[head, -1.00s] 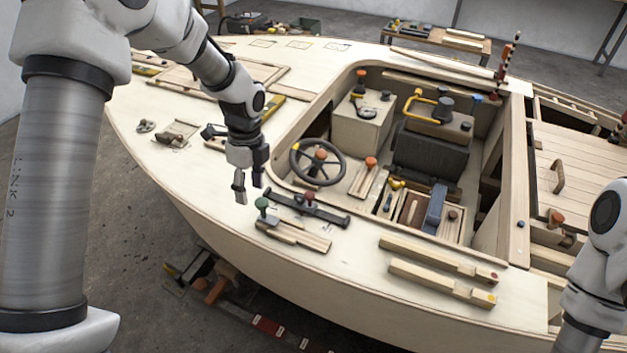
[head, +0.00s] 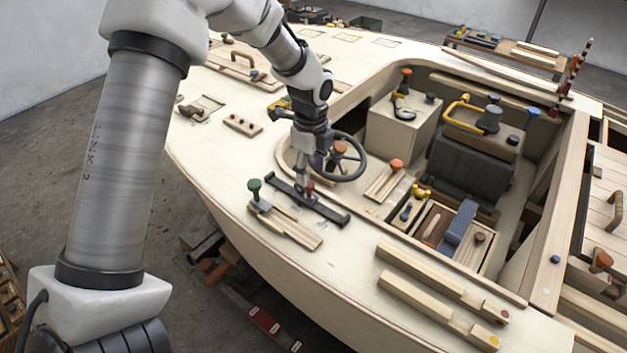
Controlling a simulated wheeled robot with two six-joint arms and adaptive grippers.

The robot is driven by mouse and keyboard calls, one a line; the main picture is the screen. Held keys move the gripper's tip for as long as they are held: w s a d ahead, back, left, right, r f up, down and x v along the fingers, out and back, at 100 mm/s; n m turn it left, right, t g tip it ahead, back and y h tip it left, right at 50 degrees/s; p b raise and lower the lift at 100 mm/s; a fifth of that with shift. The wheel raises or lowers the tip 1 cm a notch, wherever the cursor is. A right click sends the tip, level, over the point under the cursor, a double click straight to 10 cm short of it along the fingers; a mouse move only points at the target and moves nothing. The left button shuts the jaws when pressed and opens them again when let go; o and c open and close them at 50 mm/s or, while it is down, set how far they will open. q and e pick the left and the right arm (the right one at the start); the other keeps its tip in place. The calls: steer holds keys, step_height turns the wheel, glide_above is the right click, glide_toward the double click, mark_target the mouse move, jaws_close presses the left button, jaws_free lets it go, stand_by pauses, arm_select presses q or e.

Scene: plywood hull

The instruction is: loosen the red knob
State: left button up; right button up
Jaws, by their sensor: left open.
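The small dark red knob (head: 310,188) stands on a black bar (head: 330,210) lying on the plywood deck, beside the cockpit's near left edge. My left gripper (head: 302,190) points down over the bar, its fingers open at the knob and partly hiding it. I cannot tell whether the fingers touch the knob or have it between them. My right gripper is out of view.
A green knob (head: 254,186) on wooden strips stands just left of the bar. The black steering wheel (head: 349,160) is close behind my gripper. Wooden bars (head: 435,290) lie at the right. The deck's front left is bare.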

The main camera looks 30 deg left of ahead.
mark_target(310, 184)
arm_select(q)
steer(key=f, duration=0.2)
steer(key=shift+s+a+f, duration=0.2)
steer(key=shift+a+f, duration=0.15)
steer(key=shift+f, duration=0.3)
steer(key=shift+w+d, duration=0.1)
steer(key=shift+d, duration=0.1)
